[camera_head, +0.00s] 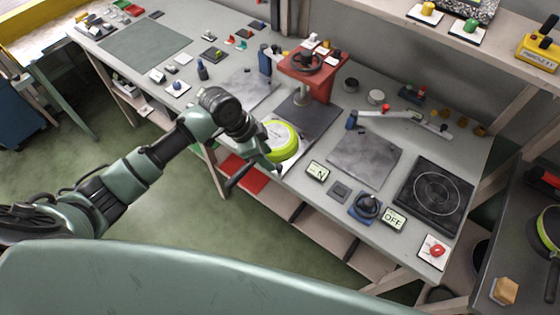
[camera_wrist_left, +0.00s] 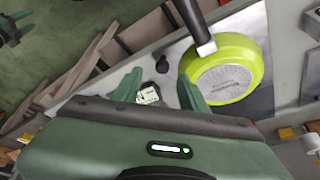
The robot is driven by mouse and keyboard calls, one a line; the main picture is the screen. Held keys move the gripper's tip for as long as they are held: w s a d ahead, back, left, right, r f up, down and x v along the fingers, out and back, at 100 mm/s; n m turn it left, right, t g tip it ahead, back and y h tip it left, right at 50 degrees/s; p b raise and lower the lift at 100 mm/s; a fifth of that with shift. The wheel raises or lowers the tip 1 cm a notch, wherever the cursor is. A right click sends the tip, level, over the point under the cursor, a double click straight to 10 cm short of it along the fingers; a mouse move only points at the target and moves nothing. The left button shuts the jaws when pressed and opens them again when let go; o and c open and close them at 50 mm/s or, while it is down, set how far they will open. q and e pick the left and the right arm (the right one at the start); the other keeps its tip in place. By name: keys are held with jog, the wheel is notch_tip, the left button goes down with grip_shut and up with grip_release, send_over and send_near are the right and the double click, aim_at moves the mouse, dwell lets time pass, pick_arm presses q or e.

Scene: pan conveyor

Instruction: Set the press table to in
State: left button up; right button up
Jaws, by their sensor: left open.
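The red press (camera_head: 312,70) with a black handwheel stands at the back of the bench. A dark plate (camera_head: 318,118) lies in front of it. A small display (camera_head: 317,171) at the front edge seems to read "IN", partly unclear. A grey square button (camera_head: 340,191) is beside it. A lime pan (camera_head: 284,140) lies on the bench, its handle over the front edge; the wrist view shows its pale base (camera_wrist_left: 225,72). My left gripper (camera_head: 274,166) is near the pan, partly hidden by its wrist. Its fingers (camera_wrist_left: 162,92) are open, with nothing seen held between them.
A blue-based black knob (camera_head: 367,206), an "OFF" display (camera_head: 393,219) and a black hob (camera_head: 436,194) are to the right. A bare grey plate (camera_head: 364,158) lies between. A red-knobbed plate (camera_head: 433,251) is at the right corner. A shelf (camera_head: 465,42) overhangs the back.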

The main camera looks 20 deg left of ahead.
aim_at(279, 166)
pick_arm(q)
jog(key=shift+m, duration=0.3)
jog(key=x, duration=0.1)
jog(key=p+x, duration=0.1)
jog(key=x, duration=0.3)
jog(key=shift+w+d+r+p, duration=0.15)
jog(key=shift+w+p, duration=0.15)
jog(key=shift+w, duration=0.05)
jog(key=shift+w+d+f, duration=0.1)
jog(key=shift+d+f, duration=0.1)
jog(key=shift+f, duration=0.5)
grip_shut()
dwell(0.4)
